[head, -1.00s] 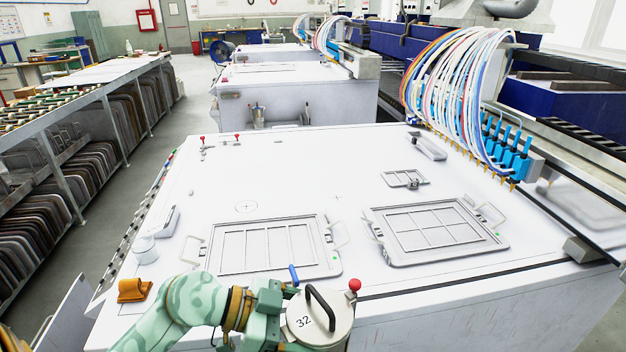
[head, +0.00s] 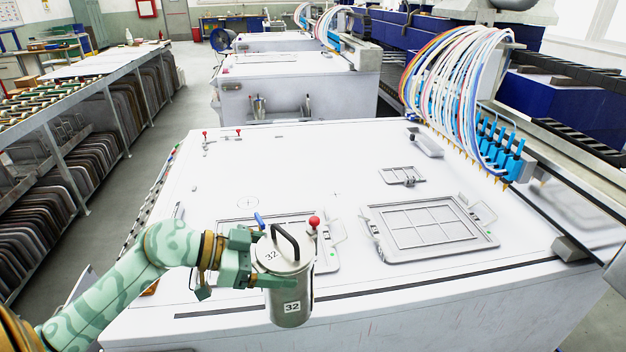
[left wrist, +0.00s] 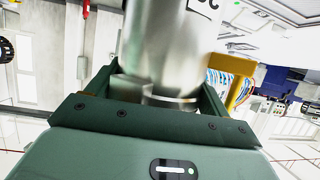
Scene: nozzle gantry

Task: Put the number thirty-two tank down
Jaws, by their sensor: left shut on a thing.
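The number thirty-two tank (head: 289,300) is a metal cylinder with a 32 label on its side and on its lid, a black lid handle, a blue lever and a red knob. My left gripper (head: 258,280) is shut on the tank's body and holds it upright near the table's front edge. In the left wrist view the tank (left wrist: 170,45) stands between the fingers, with part of its label at the top edge. Its base's height over the surface is hard to tell. My right gripper is not in view.
The white machine table (head: 320,165) carries a framed screen (head: 430,225) on the right, a small frame (head: 402,176), and another frame (head: 327,258) partly hidden behind the tank. A nozzle gantry (head: 500,150) with coloured hoses stands at the right. The table's back middle is clear.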

